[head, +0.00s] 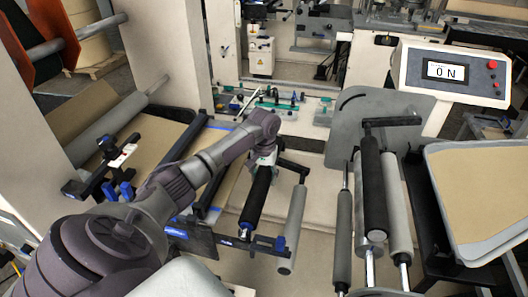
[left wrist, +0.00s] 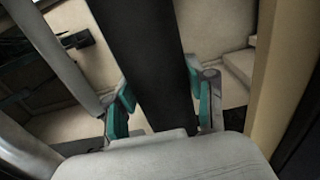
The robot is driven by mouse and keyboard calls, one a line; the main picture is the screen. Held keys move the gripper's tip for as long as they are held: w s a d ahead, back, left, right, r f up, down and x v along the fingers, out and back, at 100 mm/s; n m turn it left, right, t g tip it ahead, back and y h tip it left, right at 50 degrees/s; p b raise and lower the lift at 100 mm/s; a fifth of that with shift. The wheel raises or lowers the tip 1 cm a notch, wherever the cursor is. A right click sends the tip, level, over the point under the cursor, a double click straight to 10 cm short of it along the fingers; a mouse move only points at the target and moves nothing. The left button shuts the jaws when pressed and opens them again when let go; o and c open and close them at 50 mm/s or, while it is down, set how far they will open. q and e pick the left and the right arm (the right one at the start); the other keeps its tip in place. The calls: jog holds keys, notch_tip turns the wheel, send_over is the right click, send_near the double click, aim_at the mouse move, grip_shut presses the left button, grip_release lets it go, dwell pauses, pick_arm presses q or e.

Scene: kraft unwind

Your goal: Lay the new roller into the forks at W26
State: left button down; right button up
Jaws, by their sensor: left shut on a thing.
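My left gripper (head: 262,160) reaches in from the left in the head view, over the machine. It is shut on a black roller (head: 253,205), near the roller's far end. The left wrist view shows the black roller (left wrist: 150,60) running between the two teal-padded fingers (left wrist: 160,102). In the head view the roller's near end is close to a dark bracket (head: 205,241) with blue marks. I cannot tell if the roller touches it or rests in forks. No W26 label is readable. My right gripper is not in view.
A grey roller (head: 294,225) hangs just right of the black one. Further right stand several upright-running rollers (head: 372,190) and a grey side plate (head: 350,115). A control box (head: 450,75) reads "0 N". A brown web (head: 170,143) lies at left.

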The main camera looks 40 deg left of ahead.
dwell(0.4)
pick_arm(q)
jog(key=shift+c, duration=1.5)
grip_release()
jog(key=shift+s+f, duration=0.1)
jog(key=shift+f, duration=0.05)
notch_tip(320, 180, up, 12)
jog(key=shift+r, duration=0.15)
